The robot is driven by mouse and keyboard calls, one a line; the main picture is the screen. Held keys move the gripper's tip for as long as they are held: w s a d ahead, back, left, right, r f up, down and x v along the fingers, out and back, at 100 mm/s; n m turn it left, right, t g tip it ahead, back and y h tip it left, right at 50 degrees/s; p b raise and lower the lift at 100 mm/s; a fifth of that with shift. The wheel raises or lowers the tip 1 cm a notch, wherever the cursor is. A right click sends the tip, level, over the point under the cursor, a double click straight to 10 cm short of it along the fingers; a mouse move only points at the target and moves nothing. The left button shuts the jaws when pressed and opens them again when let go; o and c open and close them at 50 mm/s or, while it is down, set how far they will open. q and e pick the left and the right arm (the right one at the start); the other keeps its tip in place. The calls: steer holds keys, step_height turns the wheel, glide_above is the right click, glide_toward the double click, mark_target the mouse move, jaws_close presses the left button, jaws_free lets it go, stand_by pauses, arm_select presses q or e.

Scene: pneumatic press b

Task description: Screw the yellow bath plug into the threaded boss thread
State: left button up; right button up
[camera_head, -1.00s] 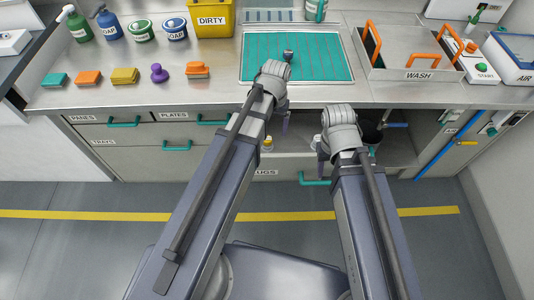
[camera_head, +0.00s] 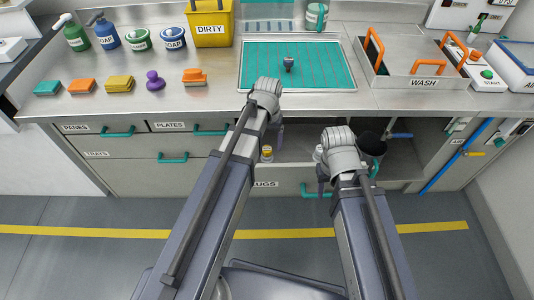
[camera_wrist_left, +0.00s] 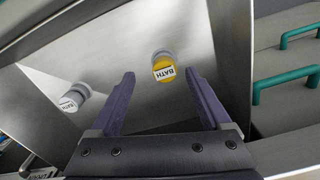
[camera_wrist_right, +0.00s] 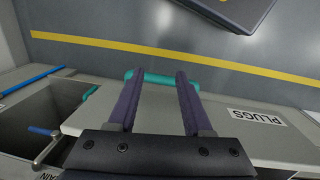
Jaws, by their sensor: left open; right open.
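The yellow bath plug (camera_head: 266,153) stands in the open drawer (camera_head: 230,178). In the left wrist view the plug (camera_wrist_left: 163,72) has a yellow top marked BATH and a grey body. My left gripper (camera_wrist_left: 159,76) is open and empty above the drawer; the plug appears between its fingertips, apart from them. My right gripper (camera_wrist_right: 157,73) is open, with its fingertips at the drawer's teal handle (camera_wrist_right: 160,79). A small dark upright piece (camera_head: 289,64) stands on the teal mat; I cannot tell whether it is the threaded boss.
A white-topped plug (camera_wrist_left: 72,101), also marked BATH, stands in the same drawer. A black cylinder (camera_head: 372,143) is right of my right wrist. The counter holds the teal mat (camera_head: 262,72), a WASH tray (camera_head: 425,82), soap containers and several sponges. The floor in front is clear.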

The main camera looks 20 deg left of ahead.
mark_target(267, 149)
arm_select(q)
steer(key=shift+w+a+f+b, duration=0.15)
steer(key=shift+f+b, duration=1.15)
steer(key=shift+f, duration=0.05)
steer(key=shift+w+a+f+b, duration=0.15)
steer(key=shift+f+b, duration=1.15)
steer(key=shift+r, duration=0.1)
steer(key=shift+c, duration=0.2)
jaws_close()
